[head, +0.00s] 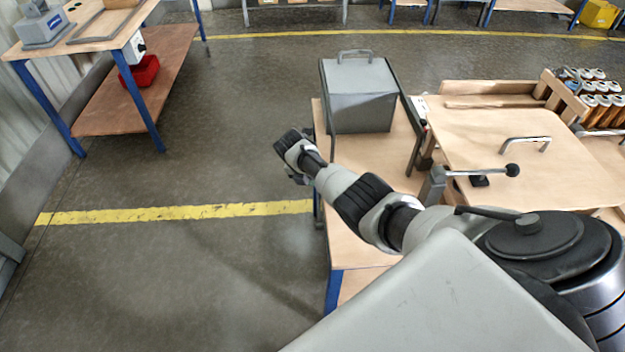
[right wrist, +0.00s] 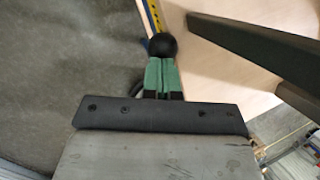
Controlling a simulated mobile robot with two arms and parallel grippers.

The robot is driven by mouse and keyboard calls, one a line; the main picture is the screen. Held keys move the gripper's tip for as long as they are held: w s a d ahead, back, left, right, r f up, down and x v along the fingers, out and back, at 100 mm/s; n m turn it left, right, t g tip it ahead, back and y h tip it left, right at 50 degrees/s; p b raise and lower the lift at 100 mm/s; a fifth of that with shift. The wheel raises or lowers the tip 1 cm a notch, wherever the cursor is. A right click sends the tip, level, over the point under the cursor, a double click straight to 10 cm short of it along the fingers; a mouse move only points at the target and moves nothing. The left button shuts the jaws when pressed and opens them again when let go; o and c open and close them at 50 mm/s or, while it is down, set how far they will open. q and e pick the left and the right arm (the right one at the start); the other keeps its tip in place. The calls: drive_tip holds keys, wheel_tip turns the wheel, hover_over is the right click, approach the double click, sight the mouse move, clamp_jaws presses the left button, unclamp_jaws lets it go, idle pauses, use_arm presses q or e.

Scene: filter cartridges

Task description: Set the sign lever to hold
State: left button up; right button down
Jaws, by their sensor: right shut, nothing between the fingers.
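My right gripper (head: 286,143) is off the left edge of the wooden bench, over the floor. In the right wrist view its green fingertips (right wrist: 162,74) are together with nothing between them. A black ball knob (right wrist: 162,45) shows just beyond the fingertips; I cannot tell whether they touch it. Its rod is hidden, and I cannot pick this knob out in the head view. Another lever with a black ball knob (head: 512,170) lies level on a grey post at the right of the bench. No sign or hold marking is readable. My left gripper is not in view.
A grey box with a handle (head: 362,100) stands on the bench (head: 335,245), beside a dark upright frame. A wooden lid with a metal handle (head: 525,145) and several cartridges (head: 600,100) are at the right. Open floor (head: 180,260) lies left.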

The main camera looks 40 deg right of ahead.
drive_tip(key=shift+w+d+f, duration=0.15)
drive_tip(key=shift+d, duration=0.05)
idle(0.5)
drive_tip(key=a+p+v, duration=0.1)
drive_tip(key=p+v, duration=0.4)
drive_tip(key=v, duration=0.8)
drive_tip(key=shift+s+a+f+p, duration=0.15)
drive_tip(key=shift+s+a+p, duration=0.1)
drive_tip(key=shift+s+p, duration=0.15)
